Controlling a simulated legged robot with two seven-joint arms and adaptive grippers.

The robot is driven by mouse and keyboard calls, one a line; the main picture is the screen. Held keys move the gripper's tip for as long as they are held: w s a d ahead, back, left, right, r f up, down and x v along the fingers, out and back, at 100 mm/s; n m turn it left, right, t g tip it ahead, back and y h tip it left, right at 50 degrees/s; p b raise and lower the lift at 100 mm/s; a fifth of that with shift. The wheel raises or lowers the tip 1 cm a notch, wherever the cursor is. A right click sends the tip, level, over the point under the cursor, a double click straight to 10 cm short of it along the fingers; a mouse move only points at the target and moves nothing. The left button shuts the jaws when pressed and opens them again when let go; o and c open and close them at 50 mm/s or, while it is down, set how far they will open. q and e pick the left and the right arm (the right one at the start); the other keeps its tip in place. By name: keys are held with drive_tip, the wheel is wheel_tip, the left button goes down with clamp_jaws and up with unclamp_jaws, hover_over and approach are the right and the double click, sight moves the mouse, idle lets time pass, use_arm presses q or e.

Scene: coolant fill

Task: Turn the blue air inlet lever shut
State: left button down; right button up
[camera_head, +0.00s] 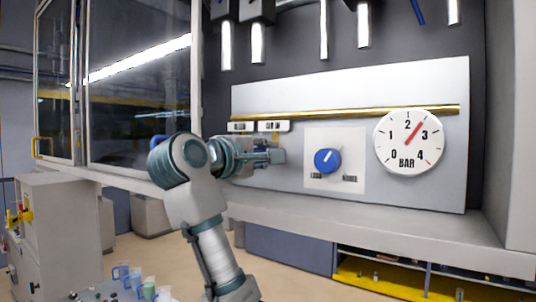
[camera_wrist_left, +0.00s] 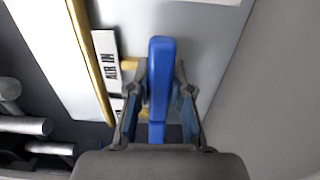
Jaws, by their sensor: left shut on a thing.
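The blue air inlet lever (camera_wrist_left: 160,62) stands upright in the middle of the left wrist view, between my fingers. A white label (camera_wrist_left: 110,65) reading "AIR IN" is left of it. My left gripper (camera_wrist_left: 157,100) is shut on the lever, with one finger on each side. In the head view my left gripper (camera_head: 274,156) is against the grey panel, below the brass pipe (camera_head: 370,111). I cannot make out the lever there; the gripper hides it. My right gripper is not in view.
Right of the gripper are a blue knob (camera_head: 327,160) on a white plate and a round BAR gauge (camera_head: 409,141) with its red needle between 2 and 3. A ledge (camera_head: 370,217) runs below the panel. A glass door (camera_head: 137,85) is at the left. Coloured jugs (camera_head: 148,290) stand low down.

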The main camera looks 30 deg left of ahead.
use_arm(q)
drive_tip(key=shift+w+f, duration=0.1)
drive_tip(key=shift+f, duration=0.1)
drive_tip(key=c, duration=1)
unclamp_jaws()
drive_tip(key=shift+c, duration=0.2)
drive_tip(key=shift+a, duration=0.1)
drive_tip(key=s+a, duration=0.1)
drive_tip(key=s, duration=1)
drive_tip(key=shift+s, duration=0.4)
